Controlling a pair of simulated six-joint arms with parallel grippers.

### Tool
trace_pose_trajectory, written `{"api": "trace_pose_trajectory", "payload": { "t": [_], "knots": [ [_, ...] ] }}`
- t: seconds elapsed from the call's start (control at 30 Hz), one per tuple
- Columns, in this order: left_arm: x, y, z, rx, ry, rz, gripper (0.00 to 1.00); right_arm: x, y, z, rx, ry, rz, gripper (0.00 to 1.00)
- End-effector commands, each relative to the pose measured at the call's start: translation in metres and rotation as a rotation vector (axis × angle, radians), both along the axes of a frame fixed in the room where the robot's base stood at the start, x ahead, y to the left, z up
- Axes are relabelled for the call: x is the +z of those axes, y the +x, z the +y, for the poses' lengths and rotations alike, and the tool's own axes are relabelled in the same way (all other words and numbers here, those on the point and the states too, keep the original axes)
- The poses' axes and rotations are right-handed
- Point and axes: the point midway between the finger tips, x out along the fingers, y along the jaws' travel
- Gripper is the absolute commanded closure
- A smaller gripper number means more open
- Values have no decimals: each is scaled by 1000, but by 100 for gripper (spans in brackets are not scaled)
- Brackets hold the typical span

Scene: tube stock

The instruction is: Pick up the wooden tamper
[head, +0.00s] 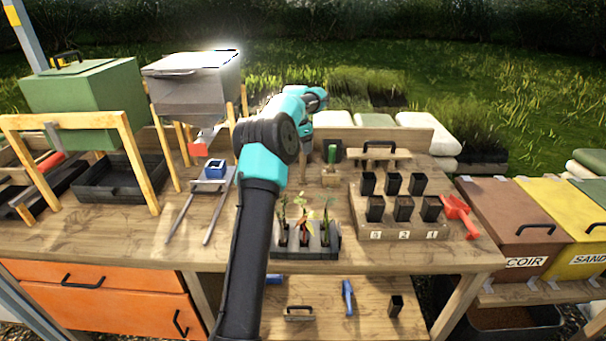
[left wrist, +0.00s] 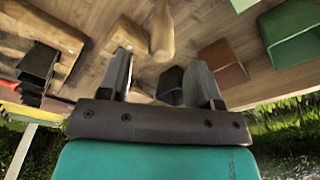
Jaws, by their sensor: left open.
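In the left wrist view, a rounded wooden handle (left wrist: 162,35) stands beyond the gap between my fingers, with a wooden block (left wrist: 127,38) beside it. They look like the tamper, though I cannot tell whether they are joined. In the head view, a small light wooden block (head: 329,178) sits at the back middle of the bench, just right of my arm, and appears to be the same thing. My right gripper is not in view.
A wooden tray (head: 390,229) with several black pots stands right. A seedling tray (head: 318,254) is in front. A red scoop (head: 458,214) lies far right.

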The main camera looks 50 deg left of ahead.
Motion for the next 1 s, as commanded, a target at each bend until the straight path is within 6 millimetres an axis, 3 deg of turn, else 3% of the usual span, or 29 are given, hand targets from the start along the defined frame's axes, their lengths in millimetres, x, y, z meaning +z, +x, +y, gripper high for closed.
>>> {"api": "trace_pose_trajectory", "payload": {
  "t": [0.17, 0.6, 1.0],
  "knots": [
    [-19, 2, 0, 0, 0, 1, 42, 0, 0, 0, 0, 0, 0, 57],
    [-25, 3, 0, 0, -1, 1, 42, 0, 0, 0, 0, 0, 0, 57],
    [-70, 10, 1, 1, 1, 0, 42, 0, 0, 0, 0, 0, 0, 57]
  ]
}}
